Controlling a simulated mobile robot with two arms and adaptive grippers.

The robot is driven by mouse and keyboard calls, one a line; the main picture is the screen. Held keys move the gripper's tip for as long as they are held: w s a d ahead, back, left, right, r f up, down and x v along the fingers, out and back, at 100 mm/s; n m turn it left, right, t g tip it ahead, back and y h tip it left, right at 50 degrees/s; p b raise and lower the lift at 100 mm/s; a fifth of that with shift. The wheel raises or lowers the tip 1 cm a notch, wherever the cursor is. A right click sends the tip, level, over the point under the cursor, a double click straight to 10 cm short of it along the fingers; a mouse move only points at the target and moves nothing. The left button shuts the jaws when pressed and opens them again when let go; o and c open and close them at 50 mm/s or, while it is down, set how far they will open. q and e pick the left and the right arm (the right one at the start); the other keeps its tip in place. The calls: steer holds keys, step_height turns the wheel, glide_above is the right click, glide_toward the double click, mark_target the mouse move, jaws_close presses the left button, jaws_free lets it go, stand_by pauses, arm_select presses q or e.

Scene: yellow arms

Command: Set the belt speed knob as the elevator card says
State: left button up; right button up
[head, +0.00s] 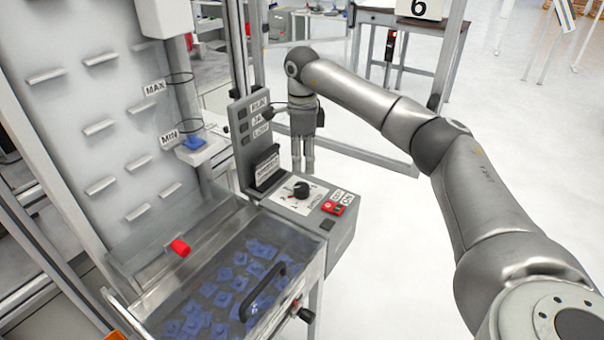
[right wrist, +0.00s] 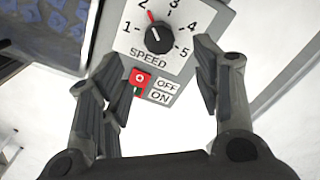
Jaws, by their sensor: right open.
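The black belt speed knob (head: 301,190) sits on a white dial on the grey control box. In the right wrist view the knob (right wrist: 158,39) has a red mark pointing up-left, close to the 2 on a scale of 1 to 5. A small card (head: 267,165) stands in a dark holder behind the knob; its print is too small to read. My left gripper is not in view.
A red switch (head: 333,208) with OFF and ON labels is beside the dial. A clear-lidded hopper (head: 205,290) with blue parts and a black handle adjoins the box. An upright post with labels (head: 258,118) stands behind.

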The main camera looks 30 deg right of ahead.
steer(key=shift+r, duration=1.6)
steer(key=shift+f, duration=0.1)
